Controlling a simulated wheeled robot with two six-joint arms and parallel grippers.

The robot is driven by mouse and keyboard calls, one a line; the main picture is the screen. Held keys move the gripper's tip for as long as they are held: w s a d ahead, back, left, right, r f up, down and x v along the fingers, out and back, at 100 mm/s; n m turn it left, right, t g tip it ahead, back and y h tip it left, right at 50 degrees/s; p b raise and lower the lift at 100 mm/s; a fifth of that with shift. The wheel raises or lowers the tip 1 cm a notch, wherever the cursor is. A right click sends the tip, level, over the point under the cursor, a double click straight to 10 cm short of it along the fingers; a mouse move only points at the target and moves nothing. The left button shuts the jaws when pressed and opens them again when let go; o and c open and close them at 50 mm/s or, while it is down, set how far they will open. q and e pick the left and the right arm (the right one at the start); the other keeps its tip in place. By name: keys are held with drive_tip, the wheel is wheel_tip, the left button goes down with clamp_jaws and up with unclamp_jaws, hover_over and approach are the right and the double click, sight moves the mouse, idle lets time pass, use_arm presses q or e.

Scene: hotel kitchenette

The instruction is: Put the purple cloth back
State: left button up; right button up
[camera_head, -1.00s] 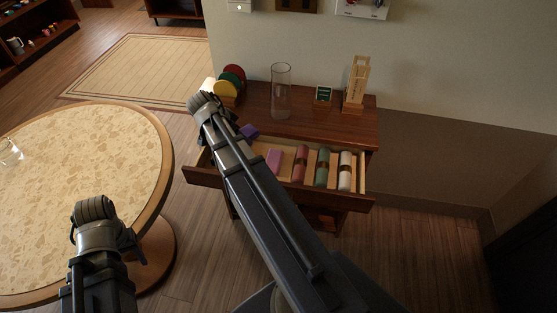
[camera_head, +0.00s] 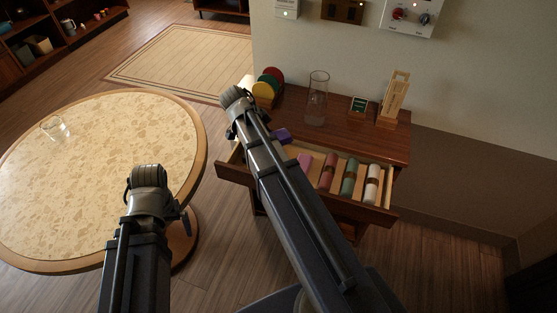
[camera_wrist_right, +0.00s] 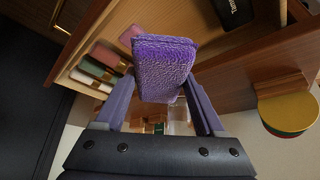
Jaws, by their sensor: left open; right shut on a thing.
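The purple cloth (camera_wrist_right: 163,65) is a folded, textured block held between the fingers of my right gripper (camera_wrist_right: 165,98), which is shut on it. In the head view the cloth (camera_head: 282,135) shows as a small patch beside my right arm, over the left part of the open drawer (camera_head: 340,204). The drawer holds a pink cloth (camera_head: 305,161) and rolled red (camera_head: 328,173), green (camera_head: 349,178) and white (camera_head: 372,183) cloths. My right forearm hides part of the drawer. My left gripper (camera_head: 186,216) is open and empty, beside the round table.
The cabinet top (camera_head: 345,127) bears a glass cylinder (camera_head: 316,100), coloured discs (camera_head: 265,90), a small green sign (camera_head: 358,105) and a wooden stand (camera_head: 394,100). A round table (camera_head: 110,180) with a glass (camera_head: 55,128) stands left. Floor shows at right.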

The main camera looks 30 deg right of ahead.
wheel_tip(320, 180, down, 14)
drive_tip(key=b, duration=1.3)
drive_tip(key=shift+b, duration=0.3)
drive_tip(key=shift+w+d+r, duration=0.1)
drive_tip(key=shift+w+r, duration=0.05)
drive_tip(key=w+d, duration=0.2)
drive_tip(key=shift+w+d, duration=0.2)
drive_tip(key=shift+d, duration=0.15)
drive_tip(key=shift+d+f+b, duration=0.1)
drive_tip(key=shift+f+b, duration=0.5)
drive_tip(key=shift+f, duration=0.1)
drive_tip(key=shift+r, duration=0.1)
